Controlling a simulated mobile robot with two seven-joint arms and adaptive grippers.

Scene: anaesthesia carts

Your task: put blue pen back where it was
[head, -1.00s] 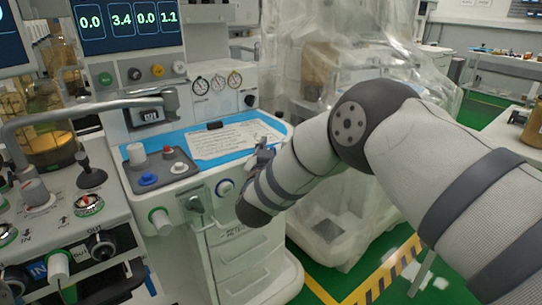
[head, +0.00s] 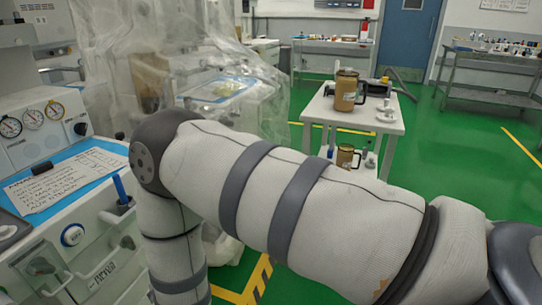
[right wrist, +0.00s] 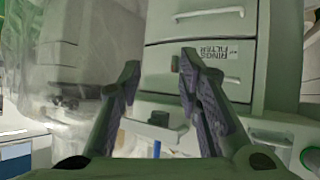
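The blue pen (head: 121,189) stands nearly upright at the cart's front edge, beside the blue mat (head: 91,150), with its lower end in or behind a small pale holder. Nothing of mine is seen touching it. My right arm crosses the head view and bends downward right of the pen; its gripper is out of that view. In the right wrist view my right gripper (right wrist: 160,68) is open, with nothing between its fingers. A small blue patch (right wrist: 157,149) shows lower in that view; I cannot tell whether it is the pen. My left gripper is not in view.
A written sheet (head: 62,180) lies on the mat. Cart drawers (right wrist: 208,60) face the right gripper. Plastic sheeting (head: 130,60) drapes equipment behind the arm. A white table (head: 335,117) with a brown jug (head: 346,90) stands farther back. Green floor is open at right.

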